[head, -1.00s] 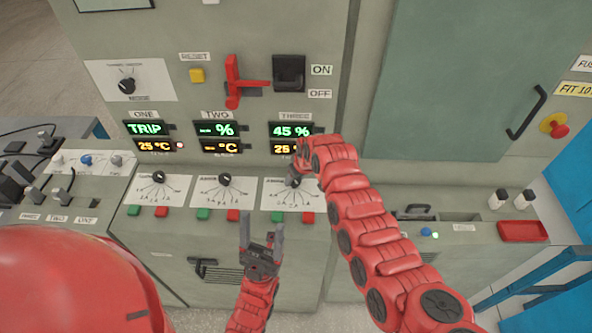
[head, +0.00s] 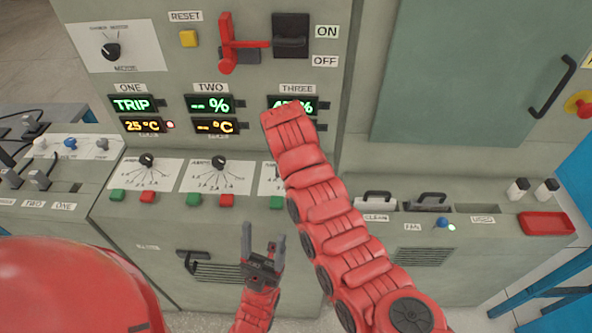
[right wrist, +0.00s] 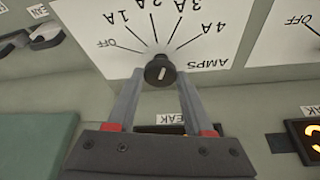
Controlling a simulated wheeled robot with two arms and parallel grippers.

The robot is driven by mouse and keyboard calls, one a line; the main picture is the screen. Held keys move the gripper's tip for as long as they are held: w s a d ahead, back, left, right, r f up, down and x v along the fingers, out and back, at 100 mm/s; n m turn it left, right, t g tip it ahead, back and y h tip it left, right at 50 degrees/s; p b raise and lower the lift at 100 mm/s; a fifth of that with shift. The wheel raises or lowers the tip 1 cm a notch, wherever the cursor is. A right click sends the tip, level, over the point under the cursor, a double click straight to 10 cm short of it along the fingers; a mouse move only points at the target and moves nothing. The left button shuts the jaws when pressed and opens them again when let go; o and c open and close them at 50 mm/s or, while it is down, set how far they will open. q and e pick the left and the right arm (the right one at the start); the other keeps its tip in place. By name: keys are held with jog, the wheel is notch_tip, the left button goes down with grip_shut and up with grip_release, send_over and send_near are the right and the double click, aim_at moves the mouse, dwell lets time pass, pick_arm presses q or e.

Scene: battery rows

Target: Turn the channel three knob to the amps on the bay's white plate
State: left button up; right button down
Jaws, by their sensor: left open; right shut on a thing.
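The channel three knob is a black round knob (right wrist: 160,72) in the right wrist view, with a short white mark roughly upright. It sits on a white dial plate (right wrist: 95,58) printed OFF, 1A, 2A, 3A, 4A and AMPS. The mark points up between the 2A and 3A lines; which one it matches is unclear. My right gripper (right wrist: 159,76) is shut on the knob. In the head view my right arm hides the knob and most of its plate (head: 267,176). My left gripper (head: 262,237) is open and empty, low before the cabinet.
Channel one (head: 147,160) and channel two (head: 219,162) knobs sit left on similar plates, with red and green buttons below. The channel three display (head: 305,105) is partly covered by my arm. A red lever (head: 229,45) and black switch (head: 290,35) are above. A red tray (head: 547,223) lies right.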

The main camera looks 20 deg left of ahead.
jog(key=shift+f+m+b, duration=0.15)
jog(key=shift+m+b, duration=0.45)
jog(key=shift+b, duration=0.15)
jog(key=shift+c, duration=1.4)
grip_release()
jog(key=shift+h, duration=0.3)
jog(key=shift+r, duration=0.2)
